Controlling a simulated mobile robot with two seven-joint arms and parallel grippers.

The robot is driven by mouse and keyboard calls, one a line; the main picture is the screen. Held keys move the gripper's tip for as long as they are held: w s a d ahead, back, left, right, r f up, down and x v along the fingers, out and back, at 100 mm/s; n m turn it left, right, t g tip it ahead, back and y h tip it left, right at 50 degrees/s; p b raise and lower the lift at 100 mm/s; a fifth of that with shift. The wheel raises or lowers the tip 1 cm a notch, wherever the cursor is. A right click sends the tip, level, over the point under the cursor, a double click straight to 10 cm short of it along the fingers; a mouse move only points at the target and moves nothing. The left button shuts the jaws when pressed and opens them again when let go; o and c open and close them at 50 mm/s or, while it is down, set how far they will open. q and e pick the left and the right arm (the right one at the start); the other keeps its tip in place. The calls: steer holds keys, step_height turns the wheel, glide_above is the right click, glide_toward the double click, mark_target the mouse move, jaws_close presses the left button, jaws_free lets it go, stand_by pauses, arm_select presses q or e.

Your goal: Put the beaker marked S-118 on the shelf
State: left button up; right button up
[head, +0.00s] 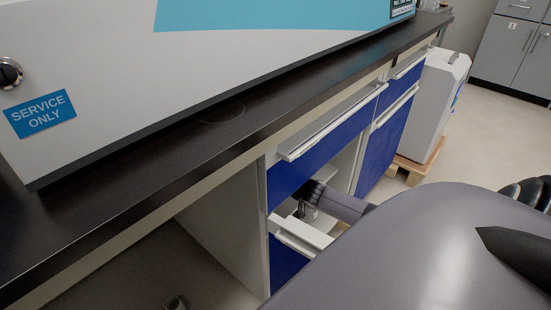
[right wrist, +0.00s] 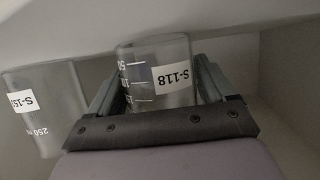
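The beaker marked S-118 (right wrist: 157,75) is clear glass with a white label and white graduations. In the right wrist view it sits between the two fingers of my right gripper (right wrist: 157,75), which lie close along both sides of it; its lower part is hidden by the gripper's dark bar. In the head view my right gripper (head: 318,192) reaches into the blue cabinet from the right. A glass beaker (head: 307,210) shows at its tip; its label cannot be read there.
A second beaker with an S-15 label (right wrist: 43,105) stands left of the gripper. A white machine (head: 435,105) stands on a wooden pallet beyond.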

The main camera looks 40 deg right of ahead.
steer(key=shift+o, duration=0.8)
steer(key=shift+r, duration=0.2)
steer(key=shift+s+a+p, duration=0.1)
steer(key=shift+s+p, duration=0.15)
steer(key=shift+p, duration=0.05)
steer(key=p+v, duration=0.3)
steer(key=v, duration=0.3)
steer(key=shift+r, duration=0.15)
steer(key=p+v, duration=0.2)
steer(key=v, duration=0.1)
steer(key=shift+s, duration=0.25)
arm_select(q)
steer(key=shift+r+n+g+y+p, duration=0.3)
steer(key=shift+r+g+p, duration=0.05)
steer(key=shift+g, duration=0.45)
arm_select(e)
steer(key=shift+v, duration=0.95)
arm_select(q)
steer(key=shift+s, duration=0.15)
